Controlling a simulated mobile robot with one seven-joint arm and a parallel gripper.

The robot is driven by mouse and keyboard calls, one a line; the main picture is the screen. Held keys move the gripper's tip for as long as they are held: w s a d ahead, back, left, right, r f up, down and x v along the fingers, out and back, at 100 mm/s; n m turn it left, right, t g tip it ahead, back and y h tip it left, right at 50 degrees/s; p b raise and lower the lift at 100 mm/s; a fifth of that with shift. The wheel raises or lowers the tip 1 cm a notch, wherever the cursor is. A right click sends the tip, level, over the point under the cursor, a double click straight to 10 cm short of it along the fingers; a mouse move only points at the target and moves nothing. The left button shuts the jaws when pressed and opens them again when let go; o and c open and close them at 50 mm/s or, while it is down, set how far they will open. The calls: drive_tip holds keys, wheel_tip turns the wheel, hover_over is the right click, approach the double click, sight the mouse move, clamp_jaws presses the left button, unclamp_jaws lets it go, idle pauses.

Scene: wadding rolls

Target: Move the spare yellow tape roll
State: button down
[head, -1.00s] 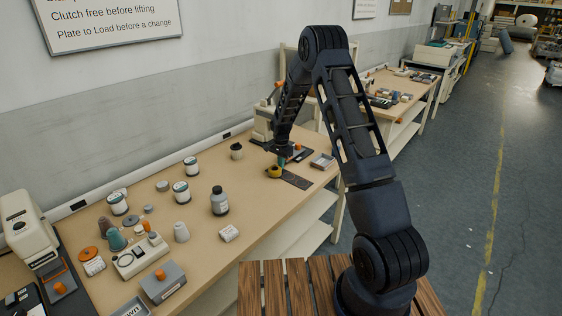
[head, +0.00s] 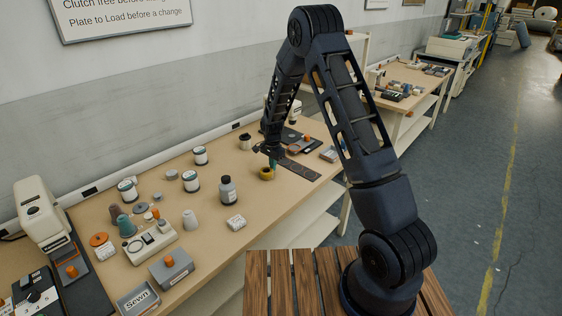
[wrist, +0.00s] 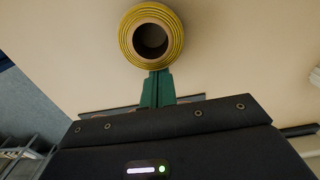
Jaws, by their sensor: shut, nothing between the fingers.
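The yellow tape roll (head: 266,173) lies flat on the workbench (head: 205,232), beside the near left end of a dark strip. In the wrist view the roll (wrist: 128,38) shows from above, with its brown core hole empty. My gripper (head: 272,164) is low over the bench at the roll's far right side. Its green fingers (wrist: 157,80) are together with nothing between them. Their tips meet the roll's outer rim in the picture; I cannot tell whether they touch it. They are outside the roll, not around it.
The dark strip (head: 300,170) lies right of the roll. A grey bottle (head: 227,190), a white spool (head: 200,156) and a dark small pot (head: 245,142) stand to the left. The bench between the roll and the bottle is clear.

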drive_tip(key=s+a, duration=0.6)
drive_tip(key=shift+s, duration=0.1)
drive_tip(key=shift+r, duration=0.1)
wheel_tip(320, 180, up, 9)
drive_tip(key=s+d+r+n+t, duration=0.1)
drive_tip(key=s+d+r, duration=0.2)
drive_tip(key=d+r, duration=0.35)
drive_tip(key=s+d+r+n+y, duration=0.1)
drive_tip(key=s+d+r+n, duration=0.15)
drive_tip(key=d+r, duration=0.45)
drive_tip(key=s+d+r+n+t, duration=0.1)
drive_tip(key=s+d+r, duration=0.35)
drive_tip(key=r, duration=0.45)
drive_tip(key=s+d+r+n+t, duration=0.1)
drive_tip(key=s+d+r+n, duration=0.1)
drive_tip(key=s+d, duration=0.5)
drive_tip(key=s+d+r+n+t+h, duration=0.1)
drive_tip(key=s+d+r, duration=0.3)
drive_tip(key=s, duration=1.1)
drive_tip(key=d+n, duration=0.1)
drive_tip(key=d, duration=0.2)
drive_tip(key=shift+s+d+r+t, duration=0.15)
drive_tip(key=shift+d+t, duration=0.1)
drive_tip(key=shift+t, duration=0.05)
